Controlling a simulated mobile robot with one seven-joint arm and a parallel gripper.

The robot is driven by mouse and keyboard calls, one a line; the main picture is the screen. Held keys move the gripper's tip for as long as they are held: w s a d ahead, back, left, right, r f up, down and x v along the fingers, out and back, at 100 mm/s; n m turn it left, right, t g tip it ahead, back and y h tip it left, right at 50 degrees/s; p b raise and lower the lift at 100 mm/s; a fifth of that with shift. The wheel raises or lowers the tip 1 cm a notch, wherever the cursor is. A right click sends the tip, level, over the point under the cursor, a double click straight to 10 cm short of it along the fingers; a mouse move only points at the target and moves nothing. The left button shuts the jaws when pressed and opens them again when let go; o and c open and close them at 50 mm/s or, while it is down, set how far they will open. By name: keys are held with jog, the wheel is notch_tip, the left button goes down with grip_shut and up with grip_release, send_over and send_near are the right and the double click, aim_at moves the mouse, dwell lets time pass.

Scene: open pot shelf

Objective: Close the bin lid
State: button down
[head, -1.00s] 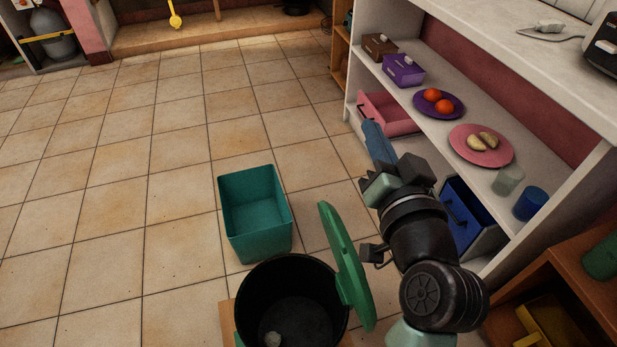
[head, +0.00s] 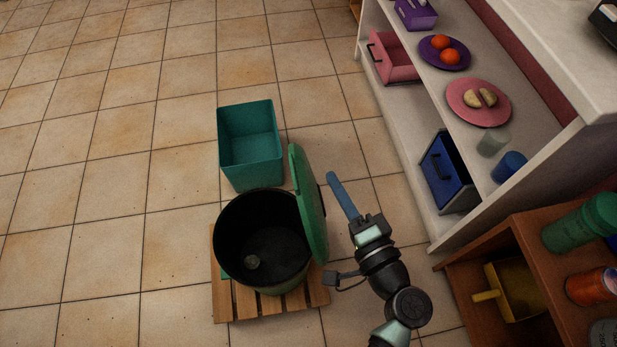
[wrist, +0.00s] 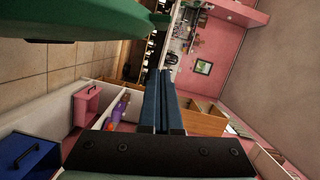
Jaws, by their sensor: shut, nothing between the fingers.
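The round bin (head: 228,238) is black inside and stands on a slatted wooden base in the head view. A small pale item lies at its bottom. Its green lid (head: 309,205) stands up, open, at the bin's right side. My gripper (head: 332,178) is to the right of the lid, with its blue fingers shut and empty, pointing up and left in the picture. A small gap shows between the fingers and the lid. In the wrist view the lid (wrist: 75,22) fills the upper left, beside the shut fingers (wrist: 164,75).
A teal open box (head: 250,145) stands behind the bin. A white shelf (head: 403,130) with plates, cups and drawers is on the right. A wooden cabinet (head: 480,255) with bottles and cans is at lower right. The tiled floor on the left is clear.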

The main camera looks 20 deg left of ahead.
aim_at(309, 188)
jog(key=a, duration=0.4)
jog(key=shift+a+f, duration=0.25)
jog(key=shift+f, duration=0.1)
jog(key=shift+s+a, duration=0.2)
jog(key=shift+a, duration=0.15)
